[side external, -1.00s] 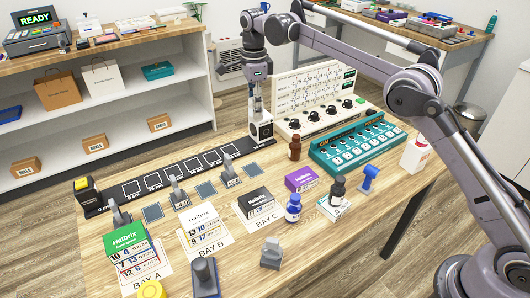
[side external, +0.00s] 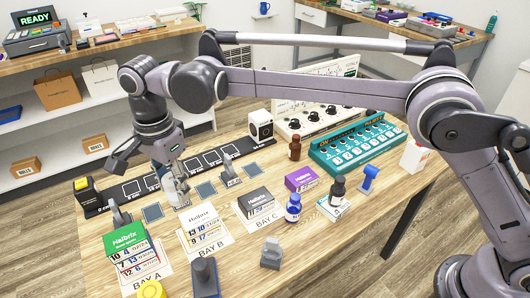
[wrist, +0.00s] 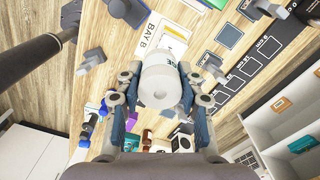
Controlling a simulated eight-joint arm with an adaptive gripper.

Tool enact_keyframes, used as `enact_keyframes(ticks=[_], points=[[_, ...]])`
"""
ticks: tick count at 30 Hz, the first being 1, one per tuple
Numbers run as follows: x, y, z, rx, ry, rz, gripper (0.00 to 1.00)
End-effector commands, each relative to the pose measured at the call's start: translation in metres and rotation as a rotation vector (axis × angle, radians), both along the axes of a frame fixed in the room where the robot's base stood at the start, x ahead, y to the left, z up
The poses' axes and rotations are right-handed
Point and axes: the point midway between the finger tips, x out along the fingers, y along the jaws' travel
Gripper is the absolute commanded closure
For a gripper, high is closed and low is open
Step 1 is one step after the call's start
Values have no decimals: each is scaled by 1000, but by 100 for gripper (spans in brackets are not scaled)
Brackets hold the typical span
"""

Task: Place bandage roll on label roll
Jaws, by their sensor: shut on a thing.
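In the side view the gripper points down behind the BAY B card, by the dark strip of outlined squares, and hides most of the roll. I cannot tell the roll's height there. I cannot pick out the label roll for sure; a white block with a dark round face (side external: 261,124) stands at the strip's far end.
A green-topped box (side external: 128,240) stands at BAY A and a dark box (side external: 256,203) at BAY C. Grey clip stands, a blue bottle (side external: 293,208), a brown bottle (side external: 295,147) and a teal panel (side external: 355,147) crowd the table.

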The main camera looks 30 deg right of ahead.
Motion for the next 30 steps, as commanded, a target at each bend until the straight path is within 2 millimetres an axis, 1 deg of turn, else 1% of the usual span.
enact_keyframes(ticks=[1, 5, 15, 20, 23, 30], points=[[-9, 8, 0, 0, 0, 26, 84], [-28, 24, 0, 0, 0, 83, 84], [-28, 24, -42, 0, 0, 83, 84], [-30, 28, -53, 0, 0, 84, 84], [-34, 41, -62, 0, 0, 85, 84], [-52, 84, -90, 0, 0, 85, 84]])
